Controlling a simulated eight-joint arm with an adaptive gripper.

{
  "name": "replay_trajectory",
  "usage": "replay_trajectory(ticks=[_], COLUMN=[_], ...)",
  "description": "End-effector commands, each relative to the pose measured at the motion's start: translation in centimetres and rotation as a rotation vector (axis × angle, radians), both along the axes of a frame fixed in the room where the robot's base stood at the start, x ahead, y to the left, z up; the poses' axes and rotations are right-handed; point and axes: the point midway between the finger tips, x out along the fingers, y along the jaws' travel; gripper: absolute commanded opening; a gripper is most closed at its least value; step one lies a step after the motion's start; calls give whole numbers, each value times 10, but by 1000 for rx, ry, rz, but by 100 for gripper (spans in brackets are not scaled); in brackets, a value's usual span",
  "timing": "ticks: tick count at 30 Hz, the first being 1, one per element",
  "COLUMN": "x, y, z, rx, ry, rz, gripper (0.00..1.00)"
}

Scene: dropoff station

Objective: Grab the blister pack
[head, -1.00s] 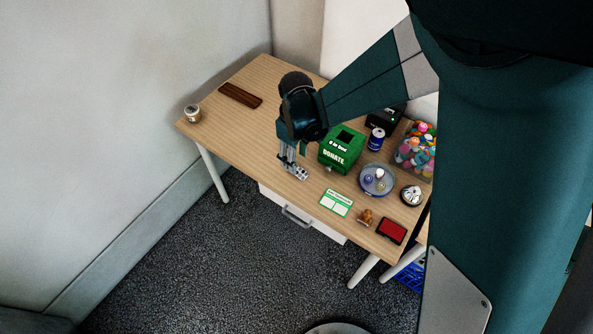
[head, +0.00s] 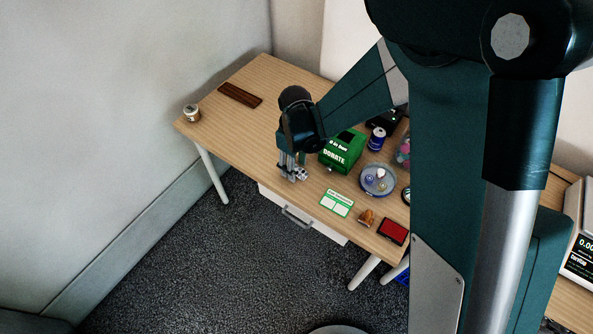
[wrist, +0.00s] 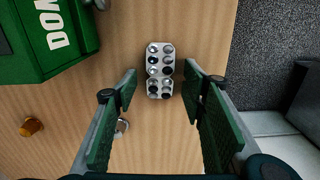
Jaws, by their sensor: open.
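The blister pack (wrist: 160,60) is a small silvery sheet with dark and shiny round pockets, lying flat on the wooden table in the wrist view. In the head view only a small part of the blister pack (head: 302,174) shows beside my fingers. My gripper (wrist: 162,88) is open, with its green-padded fingers on either side of the pack's near end and a gap on both sides. In the head view my gripper (head: 292,176) points down at the table near its front edge. I cannot tell its exact height.
A green donation box (head: 343,151) stands close to the right of my gripper. A green-and-white card (head: 337,203), a round tray (head: 377,181), a blue can (head: 376,138) and a red pad (head: 393,232) are further right. The table's left part is mostly clear, with a brown strip (head: 240,95) and a cup (head: 192,113).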

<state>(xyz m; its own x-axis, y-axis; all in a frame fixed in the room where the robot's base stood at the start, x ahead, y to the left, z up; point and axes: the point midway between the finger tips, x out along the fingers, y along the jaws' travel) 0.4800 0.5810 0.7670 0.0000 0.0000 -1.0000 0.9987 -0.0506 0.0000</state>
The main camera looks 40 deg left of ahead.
Motion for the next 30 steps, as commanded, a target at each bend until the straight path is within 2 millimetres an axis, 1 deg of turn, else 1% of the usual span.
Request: replay_trajectory(ticks=[5, 8, 11, 12, 24, 30], x=[0, 0, 0, 0, 0, 0], y=[0, 0, 0, 0, 0, 0], z=[0, 0, 0, 0, 1, 11], rx=[0, 0, 0, 0, 0, 0], ry=[0, 0, 0, 0, 0, 0], rz=[0, 0, 0, 0, 0, 0], gripper=[41, 33, 22, 21, 20, 20])
